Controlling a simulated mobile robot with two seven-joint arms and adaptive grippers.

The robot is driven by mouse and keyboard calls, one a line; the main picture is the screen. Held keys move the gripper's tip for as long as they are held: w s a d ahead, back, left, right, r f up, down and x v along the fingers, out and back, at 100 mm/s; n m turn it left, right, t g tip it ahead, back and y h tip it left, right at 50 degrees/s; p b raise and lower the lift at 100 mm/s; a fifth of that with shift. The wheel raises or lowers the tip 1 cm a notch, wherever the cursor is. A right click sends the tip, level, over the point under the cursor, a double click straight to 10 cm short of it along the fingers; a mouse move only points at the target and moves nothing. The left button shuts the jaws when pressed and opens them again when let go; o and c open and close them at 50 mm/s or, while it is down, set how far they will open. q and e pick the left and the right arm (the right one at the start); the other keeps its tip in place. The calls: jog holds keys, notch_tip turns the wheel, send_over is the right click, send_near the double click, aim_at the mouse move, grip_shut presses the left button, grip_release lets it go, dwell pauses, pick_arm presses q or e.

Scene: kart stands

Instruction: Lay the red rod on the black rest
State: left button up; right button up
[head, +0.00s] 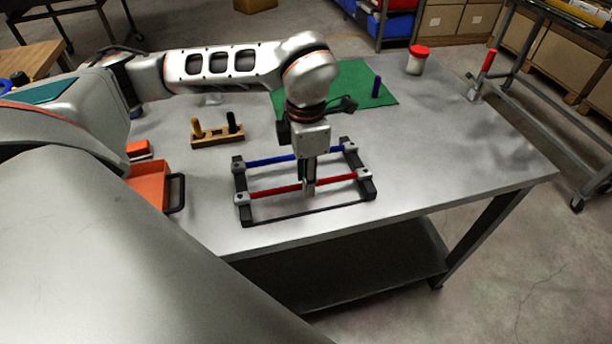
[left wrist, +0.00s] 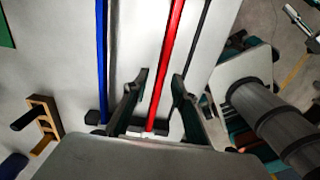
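The black rest (head: 310,210) is a low frame on the grey table, with blocks on its two side bars. The red rod (head: 275,190) lies across its front part, with its ends at the blocks on both sides. A blue rod (head: 268,161) lies across its rear part. My left gripper (head: 309,187) points down at the middle of the red rod. In the left wrist view its fingers (left wrist: 160,95) stand apart on either side of the red rod (left wrist: 172,45), with gaps showing. My right gripper is not in view.
A wooden holder with yellow and black pegs (head: 218,139) stands behind left of the rest. An orange bin (head: 148,184) is at the left. A green mat (head: 350,83) with a purple peg (head: 376,87) and a red-lidded jar (head: 417,60) are farther back.

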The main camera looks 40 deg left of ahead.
pick_arm(q)
jog(key=shift+r, duration=0.1)
notch_tip(320, 180, up, 12)
jog(key=p, duration=0.1)
dwell(0.5)
dwell(0.5)
